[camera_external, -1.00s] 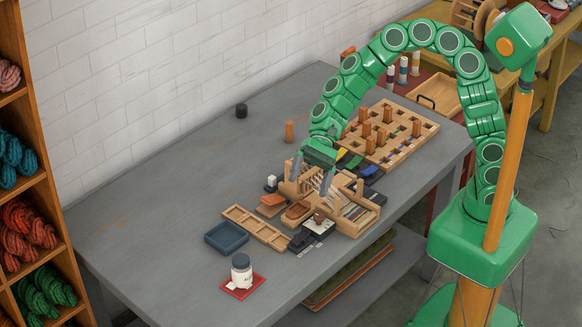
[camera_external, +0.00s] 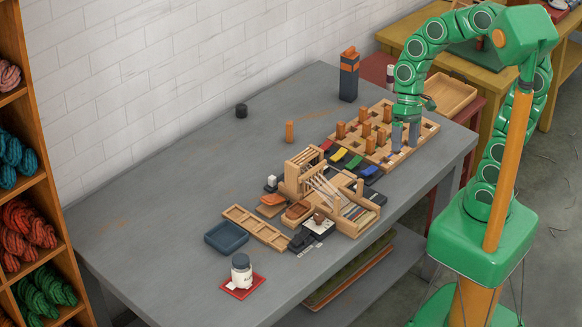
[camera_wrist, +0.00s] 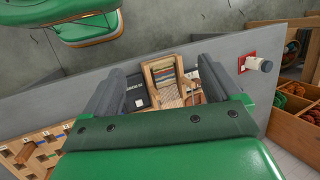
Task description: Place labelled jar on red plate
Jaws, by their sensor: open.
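The labelled jar (camera_external: 241,268), white with a dark lid and dark lettering, stands upright on the red plate (camera_external: 230,289) at the near left of the grey table. In the wrist view the jar (camera_wrist: 259,64) and the red plate (camera_wrist: 246,57) show at the right, past the fingers. My gripper (camera_external: 404,138) is over the peg board at the table's right side, far from the jar. In the wrist view its two grey fingers (camera_wrist: 165,85) are spread apart with nothing held between them.
A small wooden loom (camera_external: 300,170) stands mid-table, with a blue tray (camera_external: 227,237) and a wooden compartment tray (camera_external: 262,229) to its left. The peg board (camera_external: 425,140) lies under my gripper. A tall dark box (camera_external: 348,80) stands at the back. The table's left part is largely clear.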

